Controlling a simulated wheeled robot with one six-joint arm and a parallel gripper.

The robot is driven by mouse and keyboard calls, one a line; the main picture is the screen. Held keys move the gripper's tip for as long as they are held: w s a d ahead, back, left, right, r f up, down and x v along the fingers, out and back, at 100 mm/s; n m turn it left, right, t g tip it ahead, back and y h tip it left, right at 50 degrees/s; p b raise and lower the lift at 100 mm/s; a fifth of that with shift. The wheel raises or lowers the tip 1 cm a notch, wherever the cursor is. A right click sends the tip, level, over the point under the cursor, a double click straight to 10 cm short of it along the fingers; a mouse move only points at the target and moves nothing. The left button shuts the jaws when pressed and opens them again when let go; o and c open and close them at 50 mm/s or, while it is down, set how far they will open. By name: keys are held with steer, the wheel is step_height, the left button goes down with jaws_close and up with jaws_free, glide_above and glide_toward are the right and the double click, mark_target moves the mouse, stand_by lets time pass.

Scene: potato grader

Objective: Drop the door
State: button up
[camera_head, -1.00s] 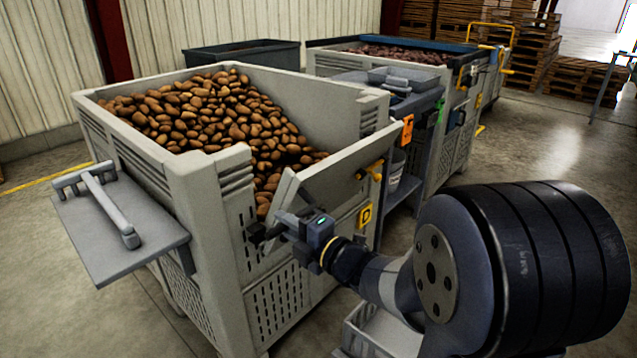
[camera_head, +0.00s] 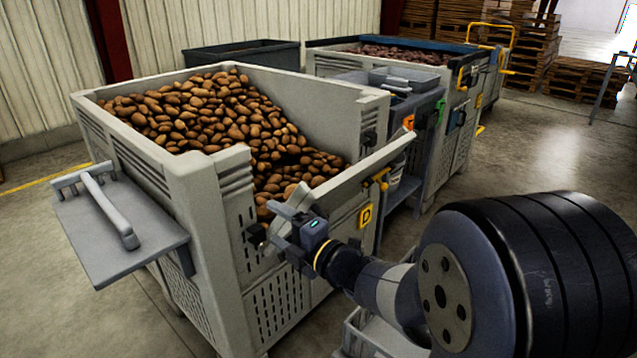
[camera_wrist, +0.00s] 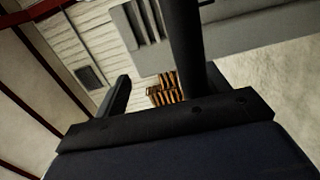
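The door (camera_head: 345,182) is a pale grey panel at the front of the near potato crate (camera_head: 212,185). It leans outward from the crate's front opening, its top edge tilted toward the robot. A yellow latch (camera_head: 378,180) shows near its right end. My gripper (camera_head: 278,232) is at the door's left end, beside a dark latch (camera_head: 257,236) on the crate's corner post. In the wrist view my gripper's two dark fingers (camera_wrist: 150,80) stand apart with nothing between them. Whether a finger touches the door is hard to tell.
Potatoes (camera_head: 215,115) fill the crate and slope down toward the opening. A grey side shelf (camera_head: 125,235) with a bar juts out at left. A second crate (camera_head: 455,120) stands behind at right, a dark bin (camera_head: 240,55) at back left.

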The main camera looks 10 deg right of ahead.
steer(key=s+a+r+b, duration=0.3)
steer(key=s+a, duration=0.4)
steer(key=a, duration=0.3)
steer(key=shift+s+a+r+b, duration=0.15)
steer(key=shift+a+r+b, duration=0.1)
steer(key=shift+r+b, duration=0.15)
steer(key=shift+d, duration=0.1)
steer(key=w+d+f+p, duration=0.3)
steer(key=w+d+p, duration=0.2)
steer(key=w+d, duration=0.4)
steer(key=shift+d, duration=0.8)
steer(key=shift+w+f, duration=0.1)
